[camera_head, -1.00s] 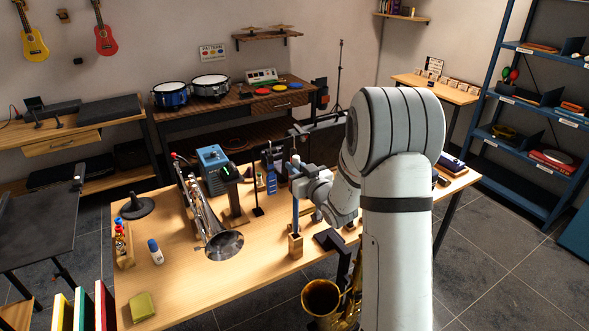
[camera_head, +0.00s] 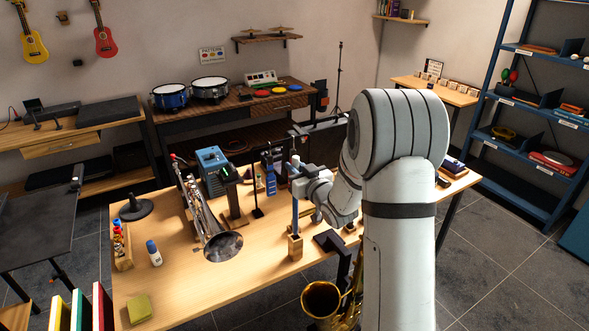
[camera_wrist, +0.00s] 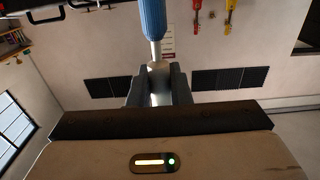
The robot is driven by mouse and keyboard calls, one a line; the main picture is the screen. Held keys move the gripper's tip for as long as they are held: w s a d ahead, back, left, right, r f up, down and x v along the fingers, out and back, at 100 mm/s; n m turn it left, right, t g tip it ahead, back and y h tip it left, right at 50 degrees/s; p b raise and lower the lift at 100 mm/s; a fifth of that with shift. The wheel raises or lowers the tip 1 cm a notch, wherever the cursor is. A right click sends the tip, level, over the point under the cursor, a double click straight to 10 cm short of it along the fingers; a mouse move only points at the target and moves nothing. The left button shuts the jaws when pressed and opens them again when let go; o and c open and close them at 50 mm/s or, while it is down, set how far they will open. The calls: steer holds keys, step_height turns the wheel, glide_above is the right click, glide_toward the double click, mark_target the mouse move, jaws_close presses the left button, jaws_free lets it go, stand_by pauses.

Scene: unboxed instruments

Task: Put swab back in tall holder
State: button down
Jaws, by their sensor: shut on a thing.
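The swab (camera_head: 295,216) is a long upright rod with a blue lower part and a pale top. My gripper (camera_head: 295,177) is shut around its upper part, coming in from the right. In the wrist view, the swab's blue part (camera_wrist: 153,18) and a grey section of its shaft run between the fingers of my gripper (camera_wrist: 159,85). The tall holder (camera_head: 295,247) is a small square wooden block on the table. The swab's lower end meets the holder's top; I cannot tell how deep it sits. My fingers hide part of the shaft.
A dark stand (camera_head: 235,205) and a blue box (camera_head: 211,165) stand behind. A dark bracket (camera_head: 335,245) is just right of the holder.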

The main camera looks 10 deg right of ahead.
steer(key=shift+f+b, duration=0.7)
steer(key=shift+b, duration=1.2)
stand_by(0.7)
